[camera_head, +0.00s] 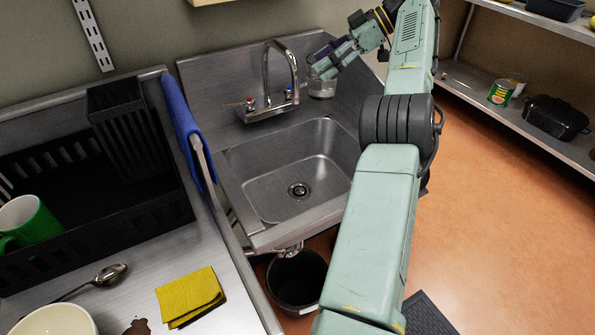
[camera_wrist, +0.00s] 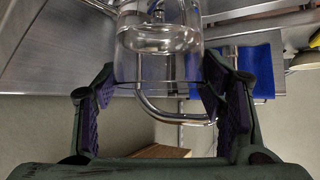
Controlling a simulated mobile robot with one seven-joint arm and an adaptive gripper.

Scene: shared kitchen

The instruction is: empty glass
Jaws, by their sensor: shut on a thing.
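A clear glass (camera_head: 322,88) is held at the back right of the steel sink (camera_head: 262,215), to the right of the faucet (camera_head: 282,72). My gripper (camera_head: 322,68) is shut on it. In the wrist view the glass (camera_wrist: 158,62) sits between the two finger pads of my gripper (camera_wrist: 158,90), and clear liquid seems to show inside it. The wrist picture appears upside down, with the faucet spout (camera_wrist: 178,118) behind the glass. The sink basin looks empty around its drain.
A black bin (camera_head: 297,283) stands under the sink. A blue towel (camera_head: 186,130) hangs left of the basin, beside a black dish rack (camera_head: 110,225) with a green mug (camera_head: 35,222). A yellow cloth (camera_head: 190,297) and spoon (camera_head: 108,275) lie on the left counter.

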